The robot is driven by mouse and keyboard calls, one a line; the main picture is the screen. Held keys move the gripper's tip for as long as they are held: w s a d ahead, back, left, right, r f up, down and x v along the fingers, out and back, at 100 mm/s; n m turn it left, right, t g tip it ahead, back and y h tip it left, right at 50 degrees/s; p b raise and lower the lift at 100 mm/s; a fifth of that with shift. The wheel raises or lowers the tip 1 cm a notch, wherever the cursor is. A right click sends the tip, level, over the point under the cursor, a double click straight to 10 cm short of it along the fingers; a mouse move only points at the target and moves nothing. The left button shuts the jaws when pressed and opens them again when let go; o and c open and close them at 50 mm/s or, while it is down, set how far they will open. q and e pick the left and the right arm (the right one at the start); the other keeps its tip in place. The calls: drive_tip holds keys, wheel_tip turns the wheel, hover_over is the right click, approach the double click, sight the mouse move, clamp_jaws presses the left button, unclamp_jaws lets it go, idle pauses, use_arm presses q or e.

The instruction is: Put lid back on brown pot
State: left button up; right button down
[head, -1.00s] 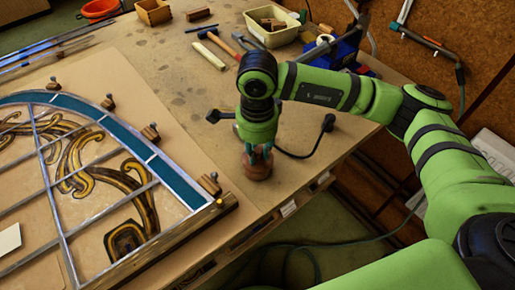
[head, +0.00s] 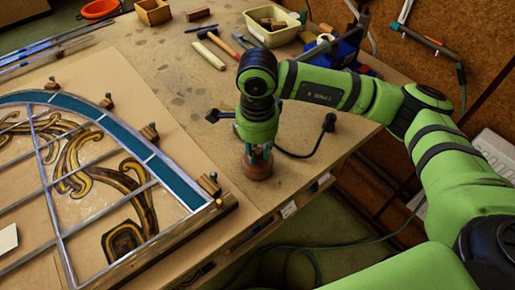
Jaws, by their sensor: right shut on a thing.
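The small brown pot (head: 257,171) stands on the workbench near its front right edge, to the right of the leaded panel. My right gripper (head: 257,153) points straight down directly over the pot, with its fingertips at the pot's top. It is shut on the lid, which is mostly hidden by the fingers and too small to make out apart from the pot. I cannot tell whether the lid is fully seated. My left gripper is not in view.
The leaded panel (head: 95,190) fills the left of the bench (head: 185,90).

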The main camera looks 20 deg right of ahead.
drive_tip(key=shift+b, duration=0.45)
idle(0.4)
drive_tip(key=c, duration=0.5)
unclamp_jaws()
drive_tip(key=shift+r+p, duration=1.45)
drive_tip(key=shift+r, duration=2)
drive_tip(key=shift+c, duration=0.5)
clamp_jaws()
drive_tip(key=shift+f, duration=0.15)
